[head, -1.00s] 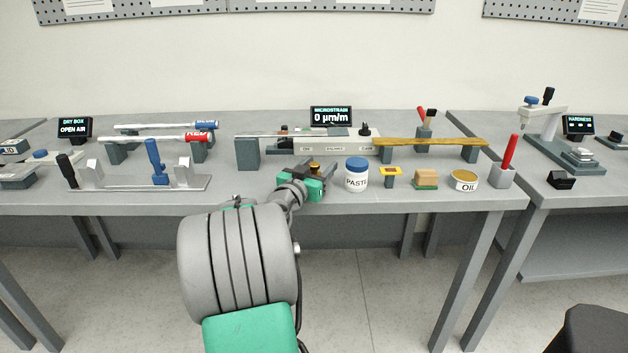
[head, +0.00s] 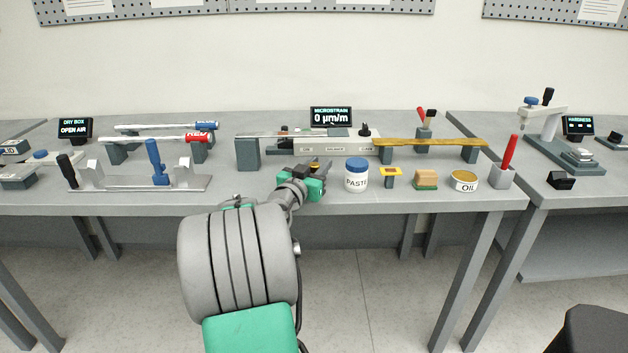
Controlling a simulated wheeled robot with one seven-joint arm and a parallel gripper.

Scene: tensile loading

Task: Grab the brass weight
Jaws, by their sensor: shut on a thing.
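The brass weight (head: 315,166) is a small gold piece at the front middle of the bench, between the jaws of my gripper (head: 318,172). Only its top shows; the green and dark gripper body hides the rest. My gripper is shut on it, just left of the white paste jar. I cannot tell whether the weight still touches the bench top.
The paste jar (head: 356,175) with a blue lid stands close to the right of my gripper. A yellow-topped stand (head: 390,174), a sponge-like block (head: 426,179) and an oil tin (head: 464,181) follow. Behind is a beam fixture (head: 335,146). A clamp rig (head: 140,182) lies left.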

